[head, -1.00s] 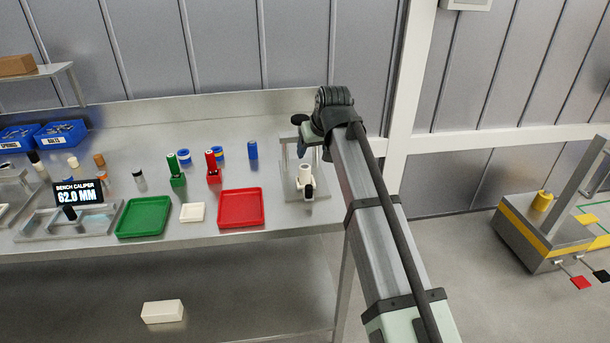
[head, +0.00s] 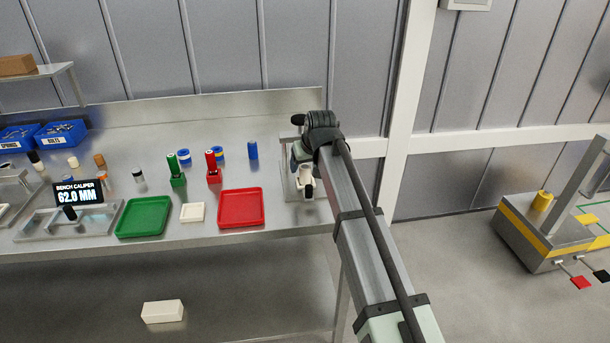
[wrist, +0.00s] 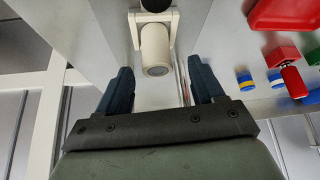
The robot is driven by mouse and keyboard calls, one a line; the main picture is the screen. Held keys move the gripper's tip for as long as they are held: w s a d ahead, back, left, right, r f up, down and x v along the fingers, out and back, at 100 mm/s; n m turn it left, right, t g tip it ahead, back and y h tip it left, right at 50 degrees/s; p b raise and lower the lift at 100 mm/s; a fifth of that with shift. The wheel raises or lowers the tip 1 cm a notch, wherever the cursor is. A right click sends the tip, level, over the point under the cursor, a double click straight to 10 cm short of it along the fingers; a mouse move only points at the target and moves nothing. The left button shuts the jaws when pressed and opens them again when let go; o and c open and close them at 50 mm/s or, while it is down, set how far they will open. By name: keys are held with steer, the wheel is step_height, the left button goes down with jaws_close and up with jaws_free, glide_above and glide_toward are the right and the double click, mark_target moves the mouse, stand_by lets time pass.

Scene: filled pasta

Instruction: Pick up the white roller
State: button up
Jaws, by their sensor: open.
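A white cylindrical piece (wrist: 154,46), which looks like the white roller, sits in a pale bracket with a dark knob at the right end of the bench. It also shows in the head view (head: 306,172), partly covered by my arm. In the wrist view my gripper (wrist: 159,66) is open, with one dark finger on each side of the near end of this piece. I cannot tell whether either finger touches it. Another small whitish cylinder (head: 72,162) stands at the left of the bench.
A red tray (head: 241,224), a small white tray (head: 192,220) and a green tray (head: 125,232) lie along the bench front. Red (head: 213,178) and green (head: 177,180) holders stand behind them. A metal frame (head: 286,172) is close to my gripper.

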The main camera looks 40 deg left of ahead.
mark_target(305, 166)
steer(key=x, duration=0.4)
steer(key=shift+w+f, duration=0.2)
steer(key=shift+w, duration=0.05)
steer(key=c, duration=1.2)
steer(key=shift+r, duration=0.15)
